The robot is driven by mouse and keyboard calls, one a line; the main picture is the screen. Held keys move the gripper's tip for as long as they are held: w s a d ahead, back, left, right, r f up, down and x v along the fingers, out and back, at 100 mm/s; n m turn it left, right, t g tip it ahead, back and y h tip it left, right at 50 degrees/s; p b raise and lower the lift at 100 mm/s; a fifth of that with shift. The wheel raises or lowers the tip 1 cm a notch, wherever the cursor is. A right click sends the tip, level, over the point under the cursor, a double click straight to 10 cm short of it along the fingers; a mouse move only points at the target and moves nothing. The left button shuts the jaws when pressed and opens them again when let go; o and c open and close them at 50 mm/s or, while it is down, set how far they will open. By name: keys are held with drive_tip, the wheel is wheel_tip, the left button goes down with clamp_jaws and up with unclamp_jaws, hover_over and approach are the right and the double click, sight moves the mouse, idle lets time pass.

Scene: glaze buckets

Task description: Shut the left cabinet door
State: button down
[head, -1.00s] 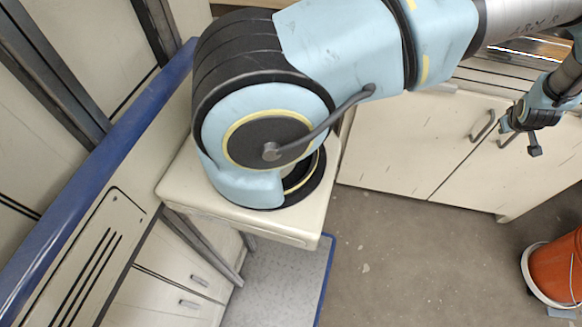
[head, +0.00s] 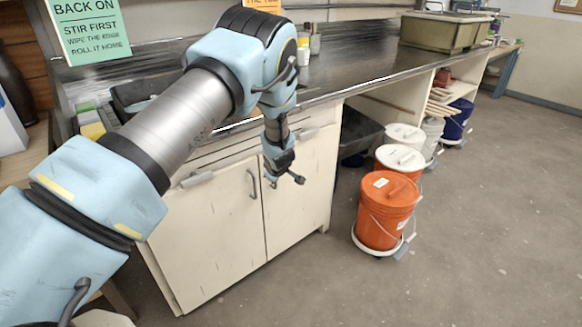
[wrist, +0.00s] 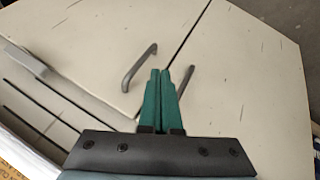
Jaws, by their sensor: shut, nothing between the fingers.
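The left cabinet door (head: 212,235) is a cream panel below the counter, with a dark bar handle (head: 252,184) near its right edge. It looks flush or nearly flush with the right door (head: 300,205); a small gap cannot be ruled out. In the wrist view, a dark seam runs between the left door (wrist: 85,40) and the right door (wrist: 240,70). My gripper (head: 298,179) is in front of the right door, near the seam. Its teal fingers (wrist: 160,75) are together and empty, between the left handle (wrist: 137,68) and the partly hidden right handle (wrist: 188,78).
A drawer handle (head: 197,179) sticks out above the left door. The dark countertop (head: 350,65) lies above. An orange bucket (head: 385,212) on a wheeled base stands right of the cabinet, with several more buckets behind. The floor (head: 480,240) in front is clear.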

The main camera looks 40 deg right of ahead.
drive_tip(key=s+d+r+p, duration=0.3)
drive_tip(key=r, duration=0.3)
drive_tip(key=shift+s+d+r, duration=0.2)
drive_tip(key=shift+s, duration=0.15)
